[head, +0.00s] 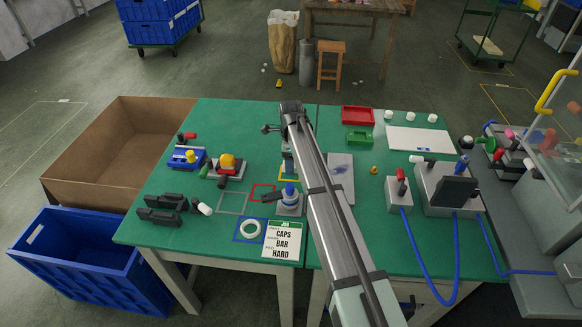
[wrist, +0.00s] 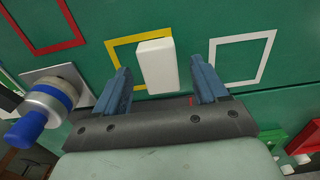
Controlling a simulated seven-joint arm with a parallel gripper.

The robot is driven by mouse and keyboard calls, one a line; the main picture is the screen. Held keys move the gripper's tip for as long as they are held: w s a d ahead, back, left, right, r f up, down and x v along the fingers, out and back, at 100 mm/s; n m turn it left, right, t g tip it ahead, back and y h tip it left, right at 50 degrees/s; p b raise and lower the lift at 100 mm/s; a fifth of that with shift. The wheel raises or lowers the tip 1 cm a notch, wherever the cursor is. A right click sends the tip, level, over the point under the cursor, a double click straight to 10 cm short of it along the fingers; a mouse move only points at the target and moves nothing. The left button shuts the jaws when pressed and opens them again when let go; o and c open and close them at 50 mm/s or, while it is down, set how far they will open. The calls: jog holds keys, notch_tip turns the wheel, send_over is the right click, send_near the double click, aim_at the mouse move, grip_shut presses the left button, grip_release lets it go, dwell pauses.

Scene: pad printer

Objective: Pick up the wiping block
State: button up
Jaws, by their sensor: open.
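The wiping block, a white block with rounded edges (wrist: 158,66), shows in the wrist view on the green table, over one side of a yellow square outline (wrist: 111,62). My gripper (wrist: 160,78) is open, with one blue-grey finger on each side of the block and a visible gap on both sides. Whether the fingertips are level with the block cannot be told. In the head view my arm hides most of the gripper and I cannot make out the block; part of the yellow outline (head: 281,176) shows there.
A metal tool with a blue knob (wrist: 50,105) stands close to the gripper on a grey plate; it also shows in the head view (head: 290,200). A white outline (wrist: 240,60) and a red outline (wrist: 45,48) flank the yellow one. Red (head: 357,116) and green (head: 359,138) trays lie beyond my arm.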

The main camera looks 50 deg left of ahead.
jog(key=shift+f, duration=0.5)
jog(key=shift+c, duration=0.3)
jog(key=c, duration=1.1)
jog(key=shift+r, duration=0.1)
notch_tip(320, 180, up, 10)
